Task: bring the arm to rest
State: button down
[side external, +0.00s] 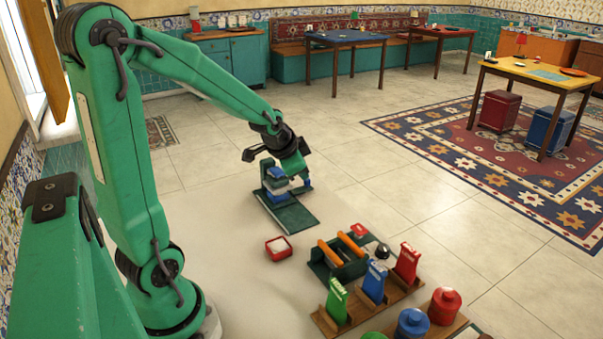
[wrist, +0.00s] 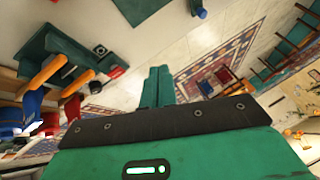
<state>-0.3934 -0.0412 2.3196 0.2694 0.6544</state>
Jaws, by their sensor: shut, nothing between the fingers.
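My gripper (side external: 305,180) hangs at the end of my green arm in the side external view, right beside a small blue and grey-white device on a dark green base (side external: 292,216). From this angle I cannot tell whether it touches the device. In the wrist view my gripper's green fingers (wrist: 158,86) lie together, with nothing between them. Part of the green base (wrist: 140,8) shows at the top of the wrist view.
A small red box (side external: 279,249) with white contents stands in front of the base. A green rack with orange rollers (side external: 343,251) and a wooden stand (side external: 345,322) with red, blue and green holders are to the right. Round lidded jars (side external: 444,305) stand nearest the camera. Open floor lies beyond.

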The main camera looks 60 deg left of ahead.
jog(key=s+d+r+n+h, duration=0.1)
jog(key=s+d+r, duration=0.3)
jog(key=s+d, duration=0.3)
jog(key=s+d+r+n+h, duration=0.1)
jog(key=s+d+r, duration=0.3)
jog(key=s+d, duration=0.4)
jog(key=shift+d+r+n+g+h, duration=0.2)
jog(key=shift+d+n+g+h, duration=0.1)
jog(key=shift+n+g, duration=0.15)
